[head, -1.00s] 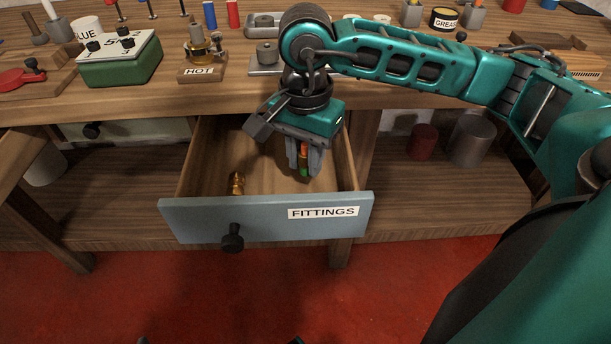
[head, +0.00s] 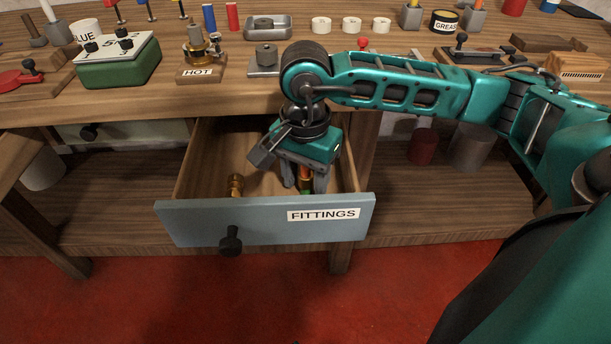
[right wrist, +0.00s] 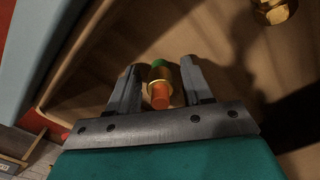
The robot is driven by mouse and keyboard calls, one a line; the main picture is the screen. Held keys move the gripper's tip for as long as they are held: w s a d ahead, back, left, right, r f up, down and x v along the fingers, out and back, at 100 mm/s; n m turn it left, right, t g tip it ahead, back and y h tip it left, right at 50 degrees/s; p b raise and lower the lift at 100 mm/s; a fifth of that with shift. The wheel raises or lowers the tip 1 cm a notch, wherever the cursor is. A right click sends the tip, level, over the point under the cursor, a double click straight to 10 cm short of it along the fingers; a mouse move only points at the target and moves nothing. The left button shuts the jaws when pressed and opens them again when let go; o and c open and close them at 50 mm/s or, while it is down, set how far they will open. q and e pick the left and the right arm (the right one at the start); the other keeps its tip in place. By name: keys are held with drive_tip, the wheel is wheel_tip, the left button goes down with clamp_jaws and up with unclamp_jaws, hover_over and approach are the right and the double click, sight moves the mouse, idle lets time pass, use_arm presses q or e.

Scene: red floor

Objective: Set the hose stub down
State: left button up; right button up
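The hose stub (head: 306,184), with an orange end, a brass-coloured middle and a green end, is inside the open drawer marked FITTINGS (head: 260,224), at its right side. In the right wrist view the hose stub (right wrist: 160,88) lies between my right gripper's fingers, with a gap on each side. My right gripper (head: 305,180) is low in the drawer, open around the stub; its fingertips also show in the right wrist view (right wrist: 160,70). The stub's lower part is partly hidden by the drawer front in the head view. My left gripper is not in view.
A brass fitting (head: 235,186) lies in the drawer to the left of the stub. The drawer walls and front stand close around my right gripper. The workbench top (head: 130,100) above holds a green box (head: 118,66) and several other items.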

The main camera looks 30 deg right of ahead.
drive_tip(key=shift+r+p, duration=0.25)
drive_tip(key=shift+p, duration=0.05)
wheel_tip(320, 180, up, 12)
drive_tip(key=shift+f+p, duration=0.1)
drive_tip(key=shift+p, duration=1.05)
